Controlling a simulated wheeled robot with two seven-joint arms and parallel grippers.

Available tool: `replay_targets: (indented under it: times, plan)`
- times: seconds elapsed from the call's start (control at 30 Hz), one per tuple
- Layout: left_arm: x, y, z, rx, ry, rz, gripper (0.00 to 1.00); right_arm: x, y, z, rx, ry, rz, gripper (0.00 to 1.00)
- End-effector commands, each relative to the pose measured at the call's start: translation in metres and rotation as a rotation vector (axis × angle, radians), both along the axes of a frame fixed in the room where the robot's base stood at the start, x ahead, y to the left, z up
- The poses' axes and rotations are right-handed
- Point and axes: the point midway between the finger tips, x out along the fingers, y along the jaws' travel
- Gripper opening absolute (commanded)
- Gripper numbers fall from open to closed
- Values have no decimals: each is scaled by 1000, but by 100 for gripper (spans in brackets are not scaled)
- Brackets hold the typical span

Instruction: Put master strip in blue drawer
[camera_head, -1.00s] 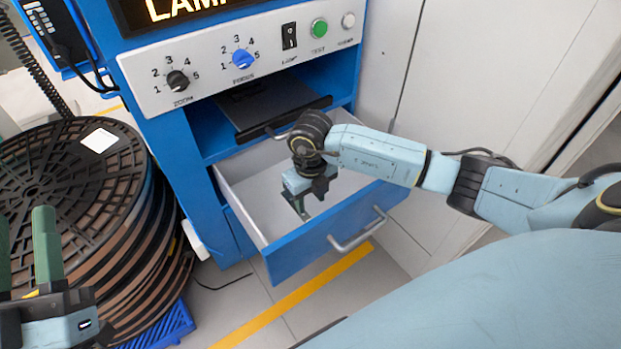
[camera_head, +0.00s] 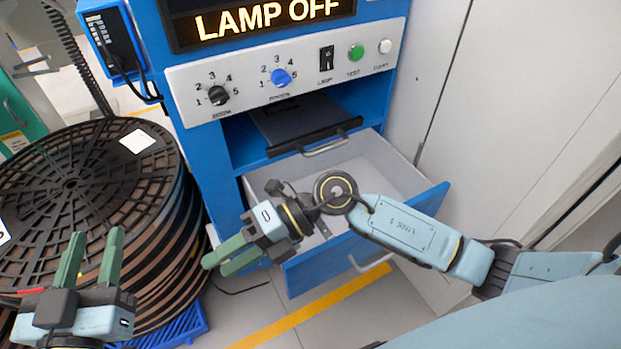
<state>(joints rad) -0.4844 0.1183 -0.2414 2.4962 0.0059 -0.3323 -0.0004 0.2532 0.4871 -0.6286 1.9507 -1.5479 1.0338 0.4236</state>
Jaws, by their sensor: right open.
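The blue drawer (camera_head: 312,273) is pulled open under the blue station, with its pale inside partly visible. My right arm crosses over it and hides part of the inside. A small dark shape shows in the drawer beside my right wrist, but I cannot tell whether it is the master strip. My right gripper (camera_head: 213,266) is open and points left, outside the drawer's left front corner, with nothing visible in it. My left gripper (camera_head: 93,238) is at the lower left in front of the reels, fingers up and apart, with nothing between them.
A stack of large black reels (camera_head: 90,190) stands left of the station on a blue pallet (camera_head: 185,325). The control panel (camera_head: 300,75) has knobs and buttons, under a "LAMP OFF" display (camera_head: 265,18). A black tray (camera_head: 300,125) sits above the drawer. White cabinets flank the right.

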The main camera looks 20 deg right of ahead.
Motion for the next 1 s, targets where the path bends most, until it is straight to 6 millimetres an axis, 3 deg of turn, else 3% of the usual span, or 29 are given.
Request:
replay_targets:
  times: [0.03,0.07,0.13,0.2,0.3,0.43,0.6,0.8,1.0]
  plan:
    - [0,0,0,0,0,0,36,-10,14,34,193,46,-49,43]
    - [0,0,0,0,0,0,36,-11,17,55,304,78,-87,43]
    - [0,0,0,0,-1,0,36,-10,14,99,546,161,-194,43]
    - [0,0,0,0,-1,0,36,-2,-3,134,761,266,-323,43]
    - [0,0,0,0,-1,0,36,14,-41,161,1015,451,-531,43]
    - [0,0,0,-1,-1,0,36,30,-93,157,1235,741,-805,43]
    - [0,0,0,-1,-1,0,36,29,-132,122,1329,1087,-1053,43]
    - [0,0,0,-1,-1,0,36,19,-141,100,1326,1284,-1152,43]
    - [0,0,0,-1,-1,0,36,19,-141,98,1325,1298,-1155,43]
